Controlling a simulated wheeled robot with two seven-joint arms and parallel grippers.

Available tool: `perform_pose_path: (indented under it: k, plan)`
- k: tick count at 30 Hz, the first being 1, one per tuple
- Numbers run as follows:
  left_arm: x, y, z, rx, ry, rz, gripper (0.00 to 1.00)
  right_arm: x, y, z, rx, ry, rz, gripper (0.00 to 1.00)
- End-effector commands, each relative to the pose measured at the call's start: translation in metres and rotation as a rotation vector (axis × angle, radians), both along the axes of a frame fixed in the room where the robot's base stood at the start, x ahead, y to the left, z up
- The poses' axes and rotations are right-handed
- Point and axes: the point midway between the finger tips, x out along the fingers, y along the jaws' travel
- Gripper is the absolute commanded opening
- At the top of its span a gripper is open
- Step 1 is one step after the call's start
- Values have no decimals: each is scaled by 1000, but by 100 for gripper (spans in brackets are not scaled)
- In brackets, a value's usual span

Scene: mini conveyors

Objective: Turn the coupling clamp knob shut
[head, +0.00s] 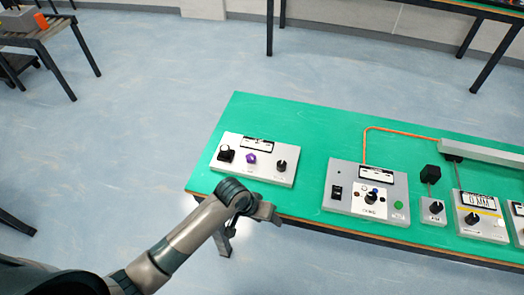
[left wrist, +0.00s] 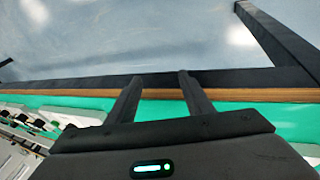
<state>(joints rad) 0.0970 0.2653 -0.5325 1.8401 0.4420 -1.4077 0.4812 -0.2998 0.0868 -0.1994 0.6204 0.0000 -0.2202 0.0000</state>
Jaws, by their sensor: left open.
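A grey control box (head: 254,158) stands at the left end of the green table. It carries a black knob (head: 226,154) at left, a purple knob (head: 251,159) in the middle and another black knob (head: 280,165) at right. The labels are too small to read, so I cannot tell which knob is the coupling clamp. My left gripper (head: 267,213) is at the table's front edge, in front of this box and apart from its knobs. In the left wrist view its two fingers (left wrist: 160,77) are spread and empty over the wooden edge. My right gripper is not in view.
The green table top (head: 300,125) is clear behind the box. A second box (head: 366,190) with a switch and knobs stands to the right, with an orange cable (head: 400,131) behind it. More knob boxes (head: 481,216) stand farther right.

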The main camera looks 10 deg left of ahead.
Motion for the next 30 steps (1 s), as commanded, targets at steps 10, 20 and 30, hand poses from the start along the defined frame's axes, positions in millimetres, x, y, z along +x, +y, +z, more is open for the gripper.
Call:
perform_pose_path:
  k: [10,20,30]
  plan:
    - [18,-18,63,-4,37,-40,47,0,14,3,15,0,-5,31]
    - [70,-9,98,53,126,23,47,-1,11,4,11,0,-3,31]
    - [137,41,160,174,231,227,47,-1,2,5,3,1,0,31]
